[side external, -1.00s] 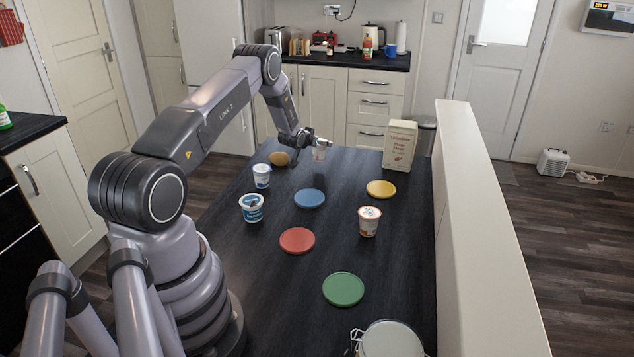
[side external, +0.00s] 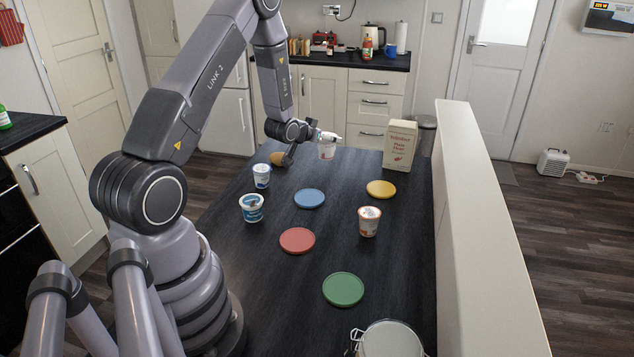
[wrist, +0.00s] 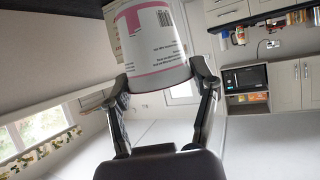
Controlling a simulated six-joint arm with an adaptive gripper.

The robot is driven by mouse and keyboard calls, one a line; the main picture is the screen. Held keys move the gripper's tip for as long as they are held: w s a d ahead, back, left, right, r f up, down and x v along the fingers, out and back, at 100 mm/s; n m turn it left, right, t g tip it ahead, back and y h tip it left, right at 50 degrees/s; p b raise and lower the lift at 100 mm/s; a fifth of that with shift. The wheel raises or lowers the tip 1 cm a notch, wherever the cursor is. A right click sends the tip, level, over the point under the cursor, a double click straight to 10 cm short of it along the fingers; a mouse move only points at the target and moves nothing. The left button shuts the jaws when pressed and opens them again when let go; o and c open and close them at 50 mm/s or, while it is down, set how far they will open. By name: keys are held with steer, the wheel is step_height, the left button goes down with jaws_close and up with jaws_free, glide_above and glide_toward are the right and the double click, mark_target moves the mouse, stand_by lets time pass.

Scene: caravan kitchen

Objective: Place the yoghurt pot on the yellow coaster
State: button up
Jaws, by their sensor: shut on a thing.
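My gripper (side external: 325,138) is shut on the yoghurt pot (side external: 326,151), a white pot with a pink band. It is at the far end of the dark table (side external: 270,270). The wrist view shows my gripper (wrist: 160,84) with one finger on each side of the pot (wrist: 152,48); its top is cut off by the picture edge. The yellow coaster (side external: 381,189) lies flat and bare on the table, nearer the camera and to the right of the held pot.
A flour box (side external: 400,146) stands behind the yellow coaster. An orange-and-white pot (side external: 369,222) stands in front of it. Blue (side external: 309,199), red (side external: 297,240) and green (side external: 343,289) coasters are bare. Two blue-and-white pots (side external: 262,176) (side external: 251,208) and a brown roundish item (side external: 281,159) are left.

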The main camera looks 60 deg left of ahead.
steer(key=w+d+m+t+h, duration=0.1)
steer(key=w+d+m+h, duration=0.15)
steer(key=d, duration=0.75)
glide_above(381, 188)
steer(key=f, duration=0.9)
steer(key=shift+s+d, duration=0.1)
steer(key=shift+s, duration=0.1)
steer(key=shift+w+f, duration=0.15)
steer(key=shift+f, duration=1.5)
steer(key=o, duration=1.2)
steer(key=shift+f, duration=0.15)
